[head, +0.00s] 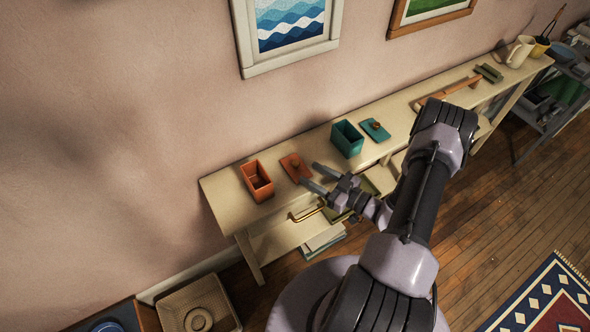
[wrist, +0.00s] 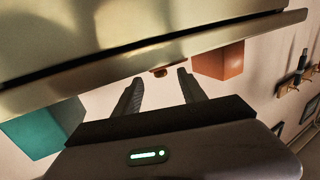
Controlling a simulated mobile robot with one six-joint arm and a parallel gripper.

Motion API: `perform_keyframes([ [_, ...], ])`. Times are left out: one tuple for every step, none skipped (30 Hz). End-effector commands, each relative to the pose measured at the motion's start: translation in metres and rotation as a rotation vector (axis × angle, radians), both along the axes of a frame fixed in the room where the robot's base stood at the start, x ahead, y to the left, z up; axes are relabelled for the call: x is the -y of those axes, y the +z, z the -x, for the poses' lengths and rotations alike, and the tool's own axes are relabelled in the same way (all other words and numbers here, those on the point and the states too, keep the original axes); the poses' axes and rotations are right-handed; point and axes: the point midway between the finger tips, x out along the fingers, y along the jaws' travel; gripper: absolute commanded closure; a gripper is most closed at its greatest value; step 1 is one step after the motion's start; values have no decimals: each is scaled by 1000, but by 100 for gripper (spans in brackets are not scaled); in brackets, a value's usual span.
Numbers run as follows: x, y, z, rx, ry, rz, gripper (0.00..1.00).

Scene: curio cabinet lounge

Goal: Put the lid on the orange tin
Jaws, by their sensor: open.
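The open orange tin (head: 257,182) stands near the left end of the cream console top. Its flat orange lid (head: 291,171) with a small knob (head: 295,162) lies just right of it, apart from it. My gripper (head: 312,178) is open and empty at the lid's right front edge. In the wrist view, which is turned over, the knob (wrist: 168,70) shows between and beyond the two fingertips (wrist: 157,78). The orange tin's side (wrist: 219,62) shows at the right there. Most of the lid is hidden in the wrist view.
An open teal tin (head: 347,140) and its teal lid (head: 375,130) are right of the orange lid. The teal tin also shows in the wrist view (wrist: 38,130). The wall is close behind the console (head: 225,206). A wicker basket (head: 190,300) is on the floor.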

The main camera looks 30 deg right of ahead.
Motion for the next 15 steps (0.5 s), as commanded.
perform_keyframes([
  [-3, -1, -6, 0, 4, 1, 51],
  [-4, -1, -9, 0, 2, 1, 51],
  [-5, -1, -12, 1, 1, 0, 51],
  [-6, -1, -13, 1, 2, 0, 51],
  [-7, -1, -16, 1, 2, 0, 51],
  [-9, -2, -21, 1, 3, 0, 51],
  [-12, -3, -26, 2, 4, 1, 51],
  [-15, -3, -32, 2, 5, 2, 51],
  [-18, -4, -40, 2, 6, 3, 51],
  [-20, -4, -46, 2, 5, 3, 51],
  [-22, -4, -51, 2, 5, 2, 51],
  [-24, -3, -56, 2, 4, 1, 51],
  [-26, -3, -59, 2, 4, 2, 51],
  [-27, -2, -61, 2, 3, 2, 51],
  [-27, -2, -63, 2, 2, 2, 51],
])
